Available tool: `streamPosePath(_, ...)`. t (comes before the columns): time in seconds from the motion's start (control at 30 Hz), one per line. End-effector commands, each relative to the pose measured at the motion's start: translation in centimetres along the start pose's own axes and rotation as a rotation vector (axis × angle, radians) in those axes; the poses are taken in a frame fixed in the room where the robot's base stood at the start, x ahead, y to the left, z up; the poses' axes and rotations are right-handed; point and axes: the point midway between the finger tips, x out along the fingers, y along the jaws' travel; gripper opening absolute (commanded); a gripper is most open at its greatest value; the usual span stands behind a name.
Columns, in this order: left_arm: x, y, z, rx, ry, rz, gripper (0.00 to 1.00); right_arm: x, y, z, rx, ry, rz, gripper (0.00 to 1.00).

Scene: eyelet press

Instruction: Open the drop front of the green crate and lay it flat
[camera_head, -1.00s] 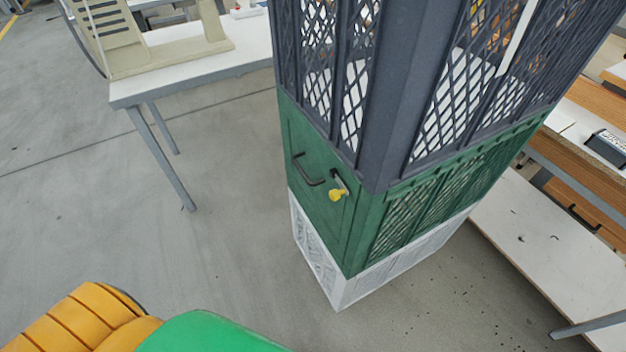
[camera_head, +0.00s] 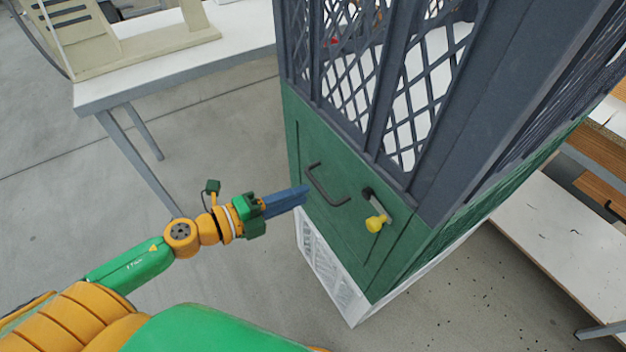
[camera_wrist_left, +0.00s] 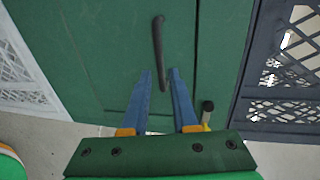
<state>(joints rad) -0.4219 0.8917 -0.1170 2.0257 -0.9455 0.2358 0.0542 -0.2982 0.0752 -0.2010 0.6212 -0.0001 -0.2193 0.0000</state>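The green crate (camera_head: 410,270) stands between a dark grey crate above and a white crate below. Its drop front (camera_head: 325,215) is upright and closed, with a black bar handle (camera_head: 328,188) and a dark latch with a yellow knob (camera_head: 376,222). My left gripper (camera_head: 304,192) is just left of the handle, its blue fingers pointing at the front. In the left wrist view the fingers (camera_wrist_left: 159,74) are apart, nothing held, with the handle (camera_wrist_left: 158,45) ahead between their tips; contact cannot be told. The latch (camera_wrist_left: 207,112) shows right of the fingers, its knob partly hidden. My right gripper is out of view.
The dark grey lattice crate (camera_head: 480,130) sits on top and the white crate (camera_head: 335,275) on the floor. A white table (camera_head: 180,62) stands at the back left, a white low shelf (camera_head: 560,250) at the right. The floor before the stack is open.

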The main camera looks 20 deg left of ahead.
Motion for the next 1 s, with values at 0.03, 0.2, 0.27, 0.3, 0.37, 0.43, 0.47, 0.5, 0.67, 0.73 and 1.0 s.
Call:
streamPosePath(0.03,0.7,-0.4,0.1,0.001,-0.002,-0.003,0.27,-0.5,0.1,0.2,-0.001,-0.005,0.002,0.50)
streamPosePath(0.2,3.2,-0.5,0.2,-0.002,-0.006,-0.004,0.27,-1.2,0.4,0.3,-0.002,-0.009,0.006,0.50)
streamPosePath(0.27,3.9,-0.4,0.2,-0.001,-0.005,-0.003,0.27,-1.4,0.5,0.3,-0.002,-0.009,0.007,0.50)
streamPosePath(0.3,4.4,-0.3,0.2,-0.003,-0.007,-0.003,0.27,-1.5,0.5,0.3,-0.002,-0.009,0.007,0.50)
streamPosePath(0.37,5.0,-0.3,0.2,-0.005,-0.008,-0.002,0.27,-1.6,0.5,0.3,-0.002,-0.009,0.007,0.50)
streamPosePath(0.43,5.5,-0.2,0.2,-0.005,-0.006,-0.002,0.27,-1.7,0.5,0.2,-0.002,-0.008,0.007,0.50)
streamPosePath(0.47,5.7,-0.2,0.2,-0.004,-0.007,-0.002,0.27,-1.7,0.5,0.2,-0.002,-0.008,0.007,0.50)
streamPosePath(0.5,5.8,-0.2,0.2,-0.003,-0.006,-0.001,0.27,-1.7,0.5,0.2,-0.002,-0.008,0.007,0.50)
streamPosePath(0.67,6.0,-0.1,0.2,-0.003,-0.005,0.000,0.27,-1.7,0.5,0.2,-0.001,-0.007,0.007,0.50)
streamPosePath(0.73,6.0,-0.1,0.2,-0.004,-0.005,0.000,0.27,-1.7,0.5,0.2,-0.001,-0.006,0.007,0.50)
streamPosePath(1.0,6.0,0.0,0.2,-0.004,-0.006,0.000,0.00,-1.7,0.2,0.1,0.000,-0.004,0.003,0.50)
